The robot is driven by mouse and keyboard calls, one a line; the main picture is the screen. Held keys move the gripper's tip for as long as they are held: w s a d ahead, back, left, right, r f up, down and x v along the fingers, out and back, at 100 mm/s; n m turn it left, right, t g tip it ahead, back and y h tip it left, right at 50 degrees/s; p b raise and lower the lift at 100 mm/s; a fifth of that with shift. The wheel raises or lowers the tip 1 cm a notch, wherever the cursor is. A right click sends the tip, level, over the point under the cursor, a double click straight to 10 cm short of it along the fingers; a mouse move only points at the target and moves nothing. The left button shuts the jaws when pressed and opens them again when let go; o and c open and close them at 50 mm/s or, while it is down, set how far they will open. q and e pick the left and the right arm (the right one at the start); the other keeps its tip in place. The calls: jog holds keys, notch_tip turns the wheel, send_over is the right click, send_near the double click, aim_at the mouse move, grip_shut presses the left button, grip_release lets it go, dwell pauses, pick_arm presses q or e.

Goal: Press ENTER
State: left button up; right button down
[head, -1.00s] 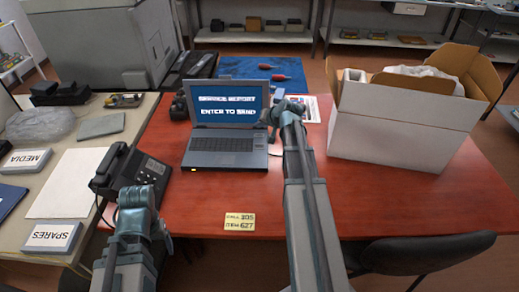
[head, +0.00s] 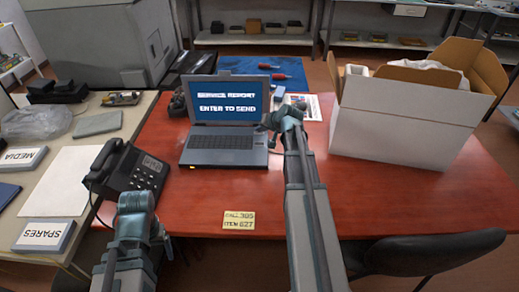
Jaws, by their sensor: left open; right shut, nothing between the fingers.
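An open dark laptop (head: 222,158) stands on the red table, left of centre in the head view. Its blue screen (head: 226,99) reads "SERVICE REPORT" and "ENTER TO SEND". The single ENTER key is too small to make out. My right gripper (head: 272,127) is shut and empty at the right edge of the laptop, by the screen's lower right corner. I cannot tell whether it touches the laptop. My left gripper (head: 136,200) is open and empty, low at the left near the phone, away from the laptop.
A black desk phone (head: 125,170) stands left of the laptop. A large open white carton (head: 400,125) stands on the right. A yellow note (head: 238,220) lies at the table's front. The red table (head: 390,195) is clear in front of the carton. A chair (head: 430,252) is at front right.

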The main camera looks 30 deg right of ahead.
aim_at(261, 146)
pick_arm(q)
jog(key=shift+f+b, duration=1.9)
jog(key=shift+f, duration=0.5)
pick_arm(e)
jog(key=shift+f, duration=2.4)
pick_arm(q)
jog(key=shift+f+b, duration=0.4)
pick_arm(e)
jog(key=shift+f, duration=0.4)
pick_arm(q)
jog(key=shift+f+b, duration=0.3)
jog(key=shift+f, duration=0.05)
pick_arm(e)
jog(key=shift+f, duration=0.35)
pick_arm(q)
jog(key=shift+r, duration=0.15)
pick_arm(e)
jog(key=shift+r, duration=0.15)
pick_arm(q)
jog(key=shift+r+p, duration=0.65)
jog(key=shift+p, duration=0.15)
pick_arm(e)
jog(key=shift+r, duration=0.65)
notch_tip(261, 146, up, 5)
jog(key=p, duration=0.5)
jog(key=shift+r, duration=0.1)
pick_arm(q)
notch_tip(261, 146, up, 5)
